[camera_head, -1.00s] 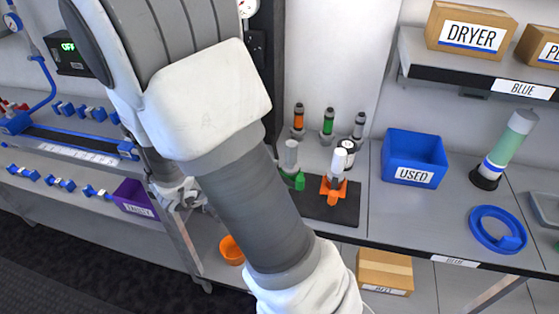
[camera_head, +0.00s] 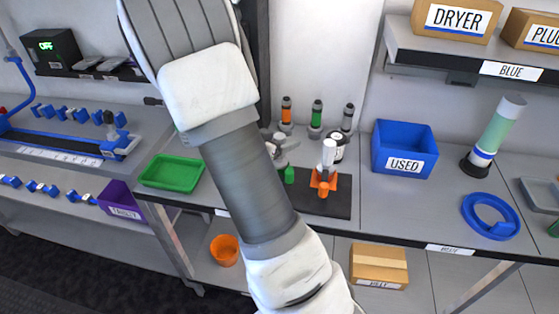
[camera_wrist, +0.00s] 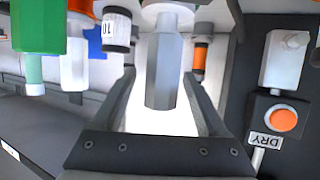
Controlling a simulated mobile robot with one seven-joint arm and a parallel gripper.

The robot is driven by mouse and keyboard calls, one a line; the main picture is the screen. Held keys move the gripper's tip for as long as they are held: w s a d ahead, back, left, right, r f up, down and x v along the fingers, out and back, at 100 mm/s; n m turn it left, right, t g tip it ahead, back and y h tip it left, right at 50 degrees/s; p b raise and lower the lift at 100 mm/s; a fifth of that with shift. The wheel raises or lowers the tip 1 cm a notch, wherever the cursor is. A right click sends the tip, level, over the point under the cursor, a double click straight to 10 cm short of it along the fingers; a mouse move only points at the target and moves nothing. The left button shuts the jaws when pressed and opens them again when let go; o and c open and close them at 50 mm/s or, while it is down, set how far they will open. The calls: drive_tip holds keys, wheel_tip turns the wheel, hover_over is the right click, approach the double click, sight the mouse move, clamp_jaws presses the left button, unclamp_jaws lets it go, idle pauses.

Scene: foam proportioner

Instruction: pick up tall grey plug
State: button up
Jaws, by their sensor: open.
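A tall grey six-sided plug (camera_wrist: 162,72) shows in the wrist view, between the two fingers of my gripper (camera_wrist: 160,105). The fingers are open with a gap on each side of the plug. In the head view my gripper (camera_head: 287,146) is over the black mat (camera_head: 335,206), partly hidden by my arm. The grey plug is hidden there, behind my gripper, by a green holder (camera_head: 289,175). A white-topped piece (camera_head: 329,152) in an orange holder (camera_head: 323,184) stands to the right.
A blue USED bin (camera_head: 404,148) is to the right, a green tray (camera_head: 171,172) to the left. The wrist view shows a DRY button box (camera_wrist: 280,118).

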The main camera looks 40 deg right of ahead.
drive_tip(key=shift+x, duration=0.9)
drive_tip(key=shift+a, duration=0.1)
clamp_jaws()
idle(0.6)
